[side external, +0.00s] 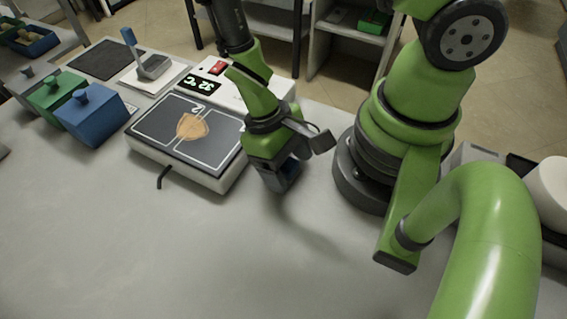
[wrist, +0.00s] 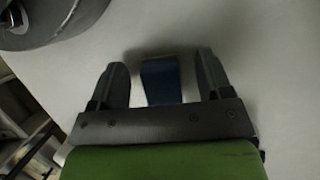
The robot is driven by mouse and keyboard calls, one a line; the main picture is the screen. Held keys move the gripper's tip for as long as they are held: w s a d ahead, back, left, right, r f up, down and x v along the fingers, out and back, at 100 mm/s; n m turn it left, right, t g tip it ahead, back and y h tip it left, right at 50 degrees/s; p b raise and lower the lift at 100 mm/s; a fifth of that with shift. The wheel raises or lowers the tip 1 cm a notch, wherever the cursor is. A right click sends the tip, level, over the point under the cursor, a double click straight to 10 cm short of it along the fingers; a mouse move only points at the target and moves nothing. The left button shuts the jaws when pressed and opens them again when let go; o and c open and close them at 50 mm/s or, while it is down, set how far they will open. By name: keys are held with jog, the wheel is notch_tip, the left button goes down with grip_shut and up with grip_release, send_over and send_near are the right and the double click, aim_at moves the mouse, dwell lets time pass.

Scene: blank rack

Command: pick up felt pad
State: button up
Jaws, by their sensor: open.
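A blue block with a pale edge, which may be the felt pad (wrist: 160,82), shows between the fingers in the wrist view. My gripper (wrist: 163,68) is open around it, with a gap visible on both sides. In the side view my gripper (side external: 278,178) is low over the bench, just right of the heating plate. There the blue piece (side external: 291,172) is partly hidden by the gripper. I cannot tell whether it rests on the bench.
The heating plate (side external: 143,151) carries a brown shield-shaped piece (side external: 192,127) and has a lit display. A blue lidded box (side external: 95,120), a green box (side external: 56,92) and a blue-handled tool (side external: 150,66) stand at left. The front bench is clear.

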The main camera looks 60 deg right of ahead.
aim_at(290, 164)
jog(key=shift+f, duration=0.1)
jog(key=c, duration=1)
notch_tip(290, 164, up, 10)
jog(key=shift+r, duration=0.1)
